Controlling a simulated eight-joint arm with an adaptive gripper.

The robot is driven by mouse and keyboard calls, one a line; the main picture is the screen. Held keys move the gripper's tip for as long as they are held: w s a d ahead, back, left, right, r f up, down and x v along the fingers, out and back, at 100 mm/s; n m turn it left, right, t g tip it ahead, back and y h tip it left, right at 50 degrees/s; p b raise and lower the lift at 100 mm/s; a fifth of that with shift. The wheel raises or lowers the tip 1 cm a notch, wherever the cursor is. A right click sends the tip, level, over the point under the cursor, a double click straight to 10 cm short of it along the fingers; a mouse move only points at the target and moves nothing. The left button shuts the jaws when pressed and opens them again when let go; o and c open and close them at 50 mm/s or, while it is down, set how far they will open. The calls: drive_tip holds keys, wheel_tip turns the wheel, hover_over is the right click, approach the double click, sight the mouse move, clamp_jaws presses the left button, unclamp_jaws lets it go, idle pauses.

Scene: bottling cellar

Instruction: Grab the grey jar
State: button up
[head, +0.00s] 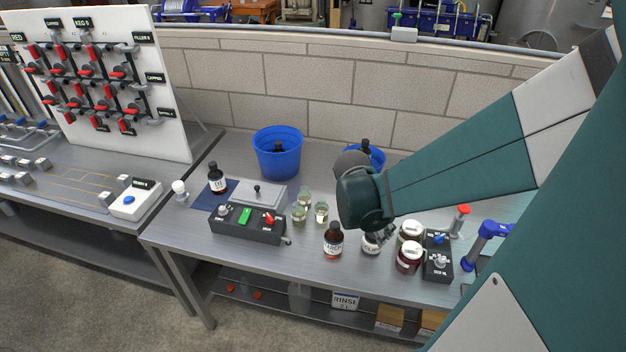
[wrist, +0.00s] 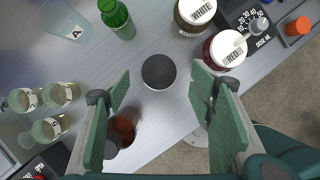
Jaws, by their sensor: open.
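A small jar with a dark grey round top (wrist: 158,72) stands on the metal bench, seen from above in the wrist view between and just beyond my fingertips. In the head view a pale-labelled jar (head: 371,244), which looks like the same one, is partly hidden under my gripper (head: 382,232). My gripper is open and empty above it, its green fingers (wrist: 160,90) spread to either side. I cannot tell the exact height gap, and no finger visibly touches the jar.
A brown bottle (head: 333,240) stands close to the left. Two lidded jars (head: 411,232) (head: 409,256) and a black control box (head: 438,258) stand close to the right. A green bottle (wrist: 116,16) and several small glass jars (wrist: 48,130) are nearby. Blue buckets (head: 277,154) stand behind.

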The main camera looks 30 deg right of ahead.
drive_tip(key=shift+f, duration=0.1)
drive_tip(key=shift+b+x, duration=0.9)
drive_tip(key=shift+x, duration=1.6)
drive_tip(key=c, duration=1)
drive_tip(key=shift+r+p, duration=1.45)
drive_tip(key=shift+r, duration=3.55)
drive_tip(key=shift+w, duration=0.1)
